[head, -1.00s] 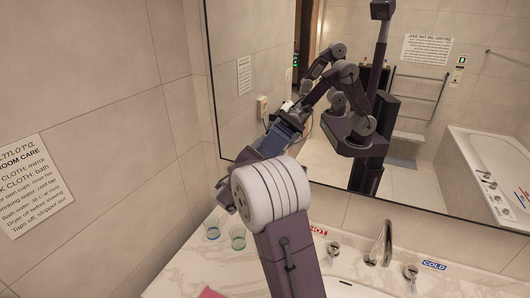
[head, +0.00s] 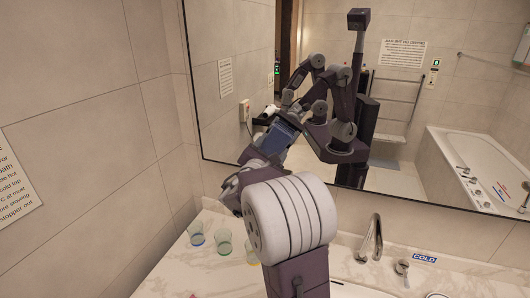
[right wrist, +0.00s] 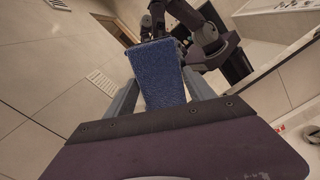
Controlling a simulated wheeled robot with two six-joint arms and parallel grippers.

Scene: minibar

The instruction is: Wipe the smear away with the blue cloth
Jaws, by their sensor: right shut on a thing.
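My right gripper (head: 270,148) is shut on the blue cloth (head: 282,136), held up in front of the mirror (head: 232,135). In the right wrist view the cloth (right wrist: 157,78) is a flat blue textured pad between the two grey fingers. I cannot tell whether the cloth touches the glass. The mirror reflects my own body and arm. I see no clear smear on the visible glass; my arm and the cloth hide part of it. My left gripper is not in view.
Under the mirror is a marble counter (head: 180,262) with a blue-tinted glass (head: 196,233), a green glass (head: 224,241) and a yellowish glass (head: 252,251) partly behind my arm. A tap (head: 372,238) and a cold handle (head: 402,267) stand at right. A notice (head: 15,185) hangs at left.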

